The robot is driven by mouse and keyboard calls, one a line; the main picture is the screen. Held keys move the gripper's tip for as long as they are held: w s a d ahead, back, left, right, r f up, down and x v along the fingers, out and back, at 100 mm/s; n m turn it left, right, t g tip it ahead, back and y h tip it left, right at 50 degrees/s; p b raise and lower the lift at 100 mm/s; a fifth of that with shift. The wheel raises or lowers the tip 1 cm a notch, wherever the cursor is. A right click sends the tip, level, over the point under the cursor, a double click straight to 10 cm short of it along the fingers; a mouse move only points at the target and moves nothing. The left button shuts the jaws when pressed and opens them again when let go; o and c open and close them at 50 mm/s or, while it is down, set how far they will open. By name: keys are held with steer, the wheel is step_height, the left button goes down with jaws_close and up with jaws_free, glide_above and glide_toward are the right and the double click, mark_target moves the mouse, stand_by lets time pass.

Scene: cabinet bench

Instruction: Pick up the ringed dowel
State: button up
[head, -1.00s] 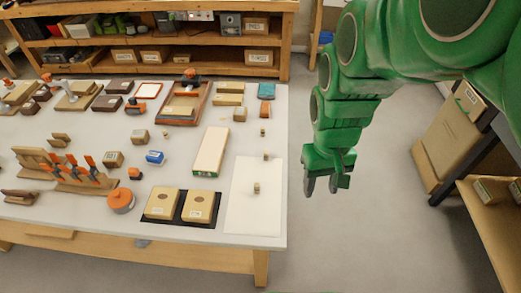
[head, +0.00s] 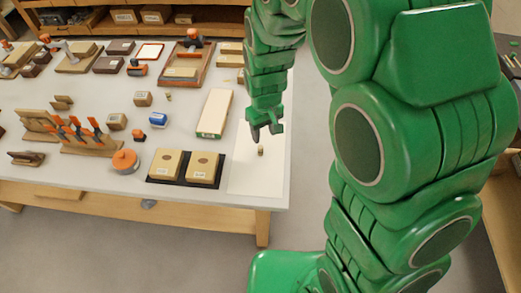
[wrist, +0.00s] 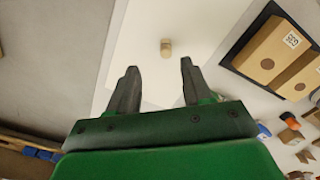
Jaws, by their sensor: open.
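A small wooden dowel (head: 260,150) stands on the white sheet (head: 243,178) near the right end of the bench. In the wrist view the dowel (wrist: 166,47) lies beyond the fingertips, roughly in line with the gap between them. It is too small to tell whether it bears a ring. My gripper (head: 265,135) is open and empty just behind and above the dowel in the head view, apart from it. Its two dark fingers (wrist: 158,68) also show in the wrist view. Another small dowel (head: 168,97) stands farther left.
Two tan blocks (head: 185,165) sit on a black mat left of the sheet. A long pale block (head: 214,112) lies behind them. An orange round item (head: 124,160) and a clamp rack (head: 88,138) stand farther left. The sheet around the dowel is otherwise clear.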

mark_target(260, 147)
steer(key=shift+w+a+f, duration=0.25)
steer(key=shift+a+f, duration=0.35)
steer(key=shift+f, duration=0.2)
steer(key=shift+s+d+f, duration=0.1)
steer(key=shift+s+f, duration=0.05)
steer(key=shift+f, duration=1.4)
steer(key=shift+s+f, duration=0.15)
steer(key=shift+f, duration=1.35)
steer(key=shift+w+f, duration=0.1)
steer(key=shift+f, duration=0.6)
jaws_close()
